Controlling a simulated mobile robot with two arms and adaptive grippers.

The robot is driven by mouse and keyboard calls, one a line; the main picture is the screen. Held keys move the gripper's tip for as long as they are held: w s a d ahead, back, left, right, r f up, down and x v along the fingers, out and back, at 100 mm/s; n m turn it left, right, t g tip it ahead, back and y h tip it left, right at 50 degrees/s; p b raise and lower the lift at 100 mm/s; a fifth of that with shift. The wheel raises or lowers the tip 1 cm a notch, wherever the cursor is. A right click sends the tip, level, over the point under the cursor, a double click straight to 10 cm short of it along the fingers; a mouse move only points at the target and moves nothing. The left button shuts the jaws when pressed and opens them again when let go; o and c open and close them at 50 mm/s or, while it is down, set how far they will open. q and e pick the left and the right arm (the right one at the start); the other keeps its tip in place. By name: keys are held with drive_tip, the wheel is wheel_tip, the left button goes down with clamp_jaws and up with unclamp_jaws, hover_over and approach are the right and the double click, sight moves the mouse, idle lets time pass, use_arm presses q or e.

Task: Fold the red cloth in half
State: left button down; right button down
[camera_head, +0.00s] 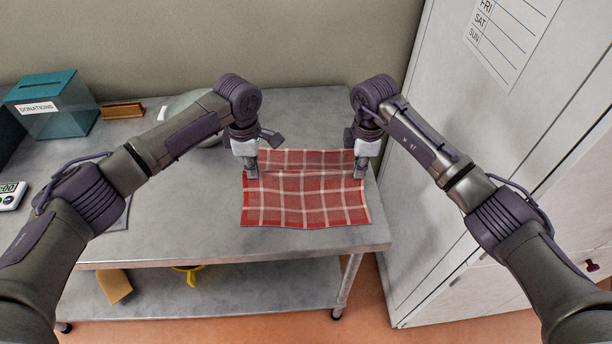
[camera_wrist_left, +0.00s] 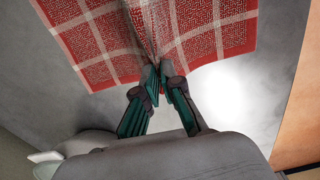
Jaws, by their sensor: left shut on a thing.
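The red cloth (camera_head: 305,203) with white checked lines lies on the grey table near its right end. A crease runs across it near its far edge, between my two grippers. My left gripper (camera_head: 250,172) is at the cloth's left edge. In the left wrist view its fingertips (camera_wrist_left: 160,72) are shut on the edge of the cloth (camera_wrist_left: 218,28), which rises in a pinched ridge there. My right gripper (camera_head: 360,172) is at the cloth's right edge; its fingertips are too small to show whether they are closed on it.
A teal donations box (camera_head: 58,103), a wooden block (camera_head: 123,111) and a round grey bowl-like thing (camera_head: 195,105) stand at the back left. A white timer (camera_head: 12,195) is at far left. A tall white cabinet (camera_head: 480,130) stands close on the right. Bare tabletop (camera_head: 185,200) lies left of the cloth.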

use_arm(q)
drive_tip(key=shift+r, duration=0.5)
use_arm(e)
drive_tip(key=shift+r, duration=0.5)
